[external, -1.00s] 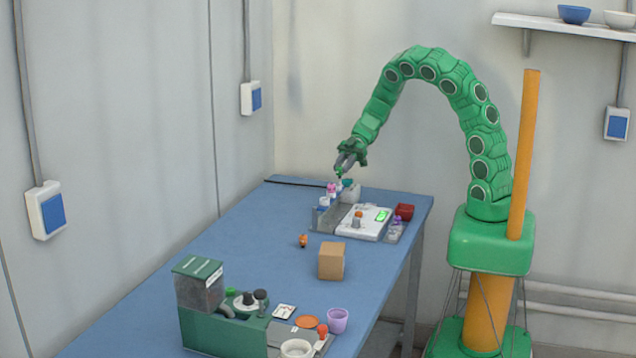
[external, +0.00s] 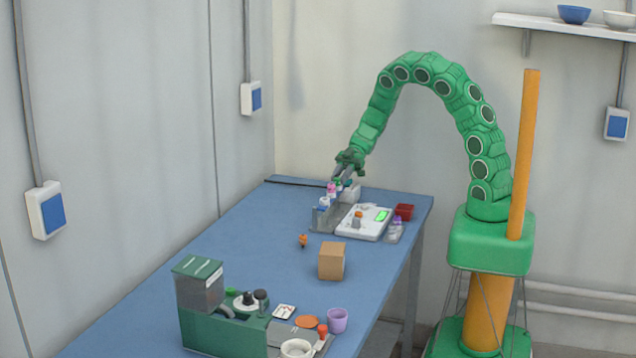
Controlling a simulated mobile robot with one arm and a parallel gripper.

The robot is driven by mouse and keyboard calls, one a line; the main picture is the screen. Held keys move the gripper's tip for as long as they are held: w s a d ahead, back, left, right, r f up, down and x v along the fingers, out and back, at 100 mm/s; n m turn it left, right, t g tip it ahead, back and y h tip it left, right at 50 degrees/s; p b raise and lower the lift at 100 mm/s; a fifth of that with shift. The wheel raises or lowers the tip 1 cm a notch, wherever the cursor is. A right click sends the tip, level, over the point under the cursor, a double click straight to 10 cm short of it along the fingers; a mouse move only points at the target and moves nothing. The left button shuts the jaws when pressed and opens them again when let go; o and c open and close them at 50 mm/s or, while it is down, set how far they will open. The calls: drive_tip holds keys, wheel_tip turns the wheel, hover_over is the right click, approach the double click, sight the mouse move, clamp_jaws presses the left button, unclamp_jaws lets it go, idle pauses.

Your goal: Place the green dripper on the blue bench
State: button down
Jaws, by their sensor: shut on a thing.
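My gripper (external: 342,174) points down over the far end of the blue bench (external: 225,258), at the grey rack (external: 326,217) of small bottles. It is shut on a small green-topped thing (external: 338,183), which seems to be the green dripper. It is tiny here, and its lower part is hidden among the bottles. I cannot tell whether it is still seated in the rack or lifted. A pink-topped bottle (external: 331,188) stands just left of it, and a blue-and-white bottle (external: 323,203) is nearer the camera.
An orange figure-like item (external: 303,241) and a cardboard box (external: 331,261) are nearer. A green machine (external: 205,308) and a purple cup (external: 337,320) occupy the front. The bench's left middle is clear.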

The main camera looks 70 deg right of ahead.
drive_tip(key=c, duration=0.9)
unclamp_jaws()
drive_tip(key=v, duration=0.7)
drive_tip(key=shift+o, duration=0.6)
drive_tip(key=shift+s+d, duration=0.15)
drive_tip(key=shift+d, duration=0.2)
